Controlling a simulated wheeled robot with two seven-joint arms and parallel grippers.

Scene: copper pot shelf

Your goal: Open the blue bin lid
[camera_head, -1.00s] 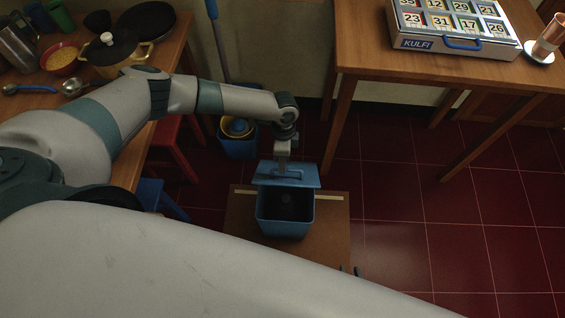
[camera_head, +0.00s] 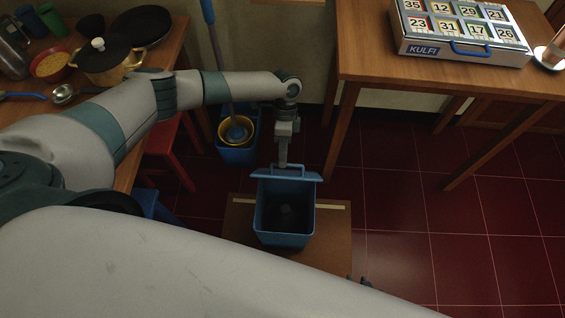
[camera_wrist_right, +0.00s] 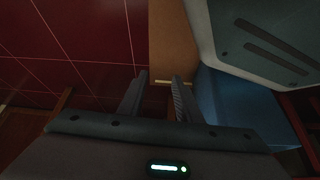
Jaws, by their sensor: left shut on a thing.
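The blue bin (camera_head: 283,240) stands on a low brown wooden platform, and its dark inside shows from above. Its blue lid (camera_head: 304,176) is raised steeply at the back edge of the bin, with a handle along its top. My left gripper (camera_head: 284,164) points down and is shut on the lid handle (camera_head: 268,168). In the head view, my right arm hides most of that gripper.
The low wooden platform (camera_head: 335,225) bears the bin. A blue bucket (camera_head: 236,154) with a mop stands behind it to the left. A wooden table (camera_head: 440,80) carries a KULFI box (camera_head: 465,35) at the right. A red stool (camera_head: 172,145) is at left. Red tiled floor is clear at right.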

